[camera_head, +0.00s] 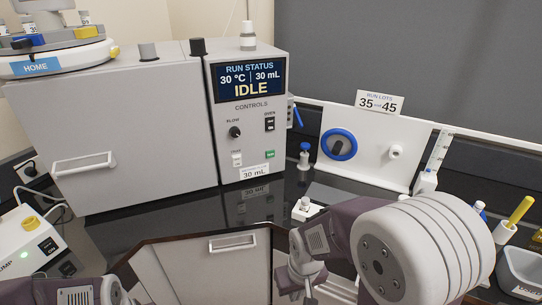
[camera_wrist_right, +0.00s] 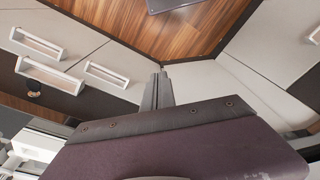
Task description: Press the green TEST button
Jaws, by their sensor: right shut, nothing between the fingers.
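A small green button (camera_head: 270,155) is on the lower right of the grey control panel (camera_head: 228,168), below the OVEN switch. Its lettering is too small to read. The panel's screen reads IDLE, 30 °C and 30 mL. My right gripper (camera_head: 309,291) is low in the head view, below and to the right of the panel, well apart from the button. In the right wrist view its fingers (camera_wrist_right: 160,78) are shut together with nothing between them, and the button is not seen there. Part of my left arm shows at the bottom left, but its gripper is out of view.
A black glossy counter (camera_head: 140,230) runs before the panel. A white board with a blue ring (camera_head: 339,145) stands to the right, with small bottles and a yellow-handled item (camera_head: 520,210). A white device (camera_head: 30,245) is at left. White cabinet handles (camera_wrist_right: 106,74) are below.

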